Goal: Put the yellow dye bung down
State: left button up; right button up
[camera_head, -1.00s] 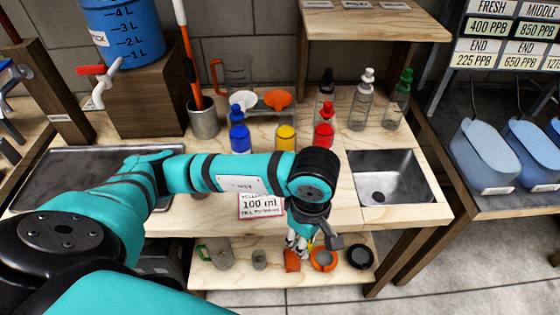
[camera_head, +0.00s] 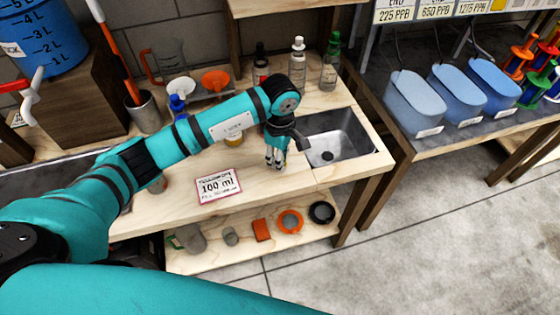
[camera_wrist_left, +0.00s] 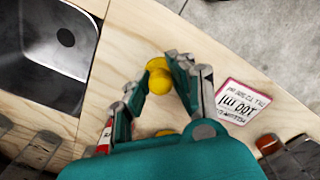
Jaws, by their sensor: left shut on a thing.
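The yellow dye bung (camera_wrist_left: 158,76) is a small rounded yellow piece in the left wrist view. My left gripper (camera_wrist_left: 155,82) is shut on it, with a finger on each side. In the head view, my left gripper (camera_head: 276,161) points down over the wooden bench top, just left of the sink. The bung cannot be made out clearly there. A bottle with yellow dye (camera_head: 234,139) stands on the bench behind my arm, mostly hidden. My right gripper is not in view.
The sink (camera_head: 340,138) lies right of the gripper. A 100 ml sign (camera_head: 218,187) lies at the front left. Bare bench top (camera_head: 268,183) lies around the gripper. The lower shelf holds an orange ring (camera_head: 290,222).

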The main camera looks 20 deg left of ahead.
pick_arm(q)
notch_tip(320, 180, down, 2)
jog(key=shift+f+p, duration=0.15)
jog(key=shift+p, duration=0.25)
jog(key=shift+f, duration=0.35)
jog(key=o, duration=0.9)
jog(key=shift+r, duration=0.6)
notch_tip(320, 180, up, 11)
jog(key=b, duration=0.3)
